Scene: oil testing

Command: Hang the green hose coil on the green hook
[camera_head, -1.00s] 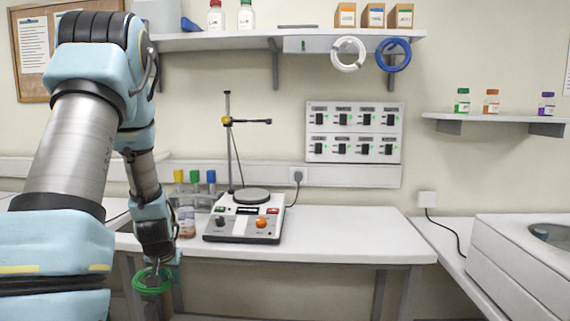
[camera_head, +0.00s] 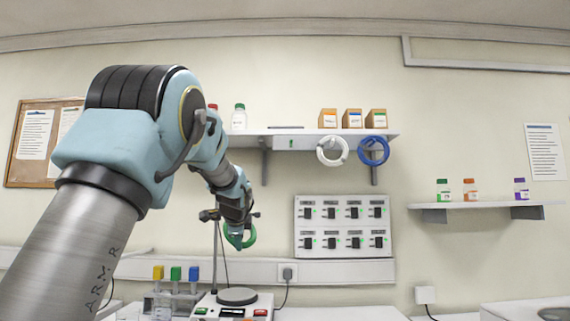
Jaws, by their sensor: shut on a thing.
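The green hose coil (camera_head: 249,238) is at my gripper (camera_head: 238,229), which is shut on it and holds it in the air in front of the wall, left of the switch panel. The arm hides part of the coil. A green mark (camera_head: 291,143) shows on the front edge of the upper shelf, left of the hung coils; it may be the green hook, but it is too small to tell. A white coil (camera_head: 332,151) and a blue coil (camera_head: 373,151) hang side by side at the shelf's front edge.
The upper shelf (camera_head: 280,132) carries bottles and several boxes (camera_head: 352,118). Below are the switch panel (camera_head: 345,226), a stand (camera_head: 214,245), a hot plate (camera_head: 237,298) and a tube rack (camera_head: 178,290). A right shelf (camera_head: 480,206) holds three small bottles. The wall between coil and shelf is clear.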

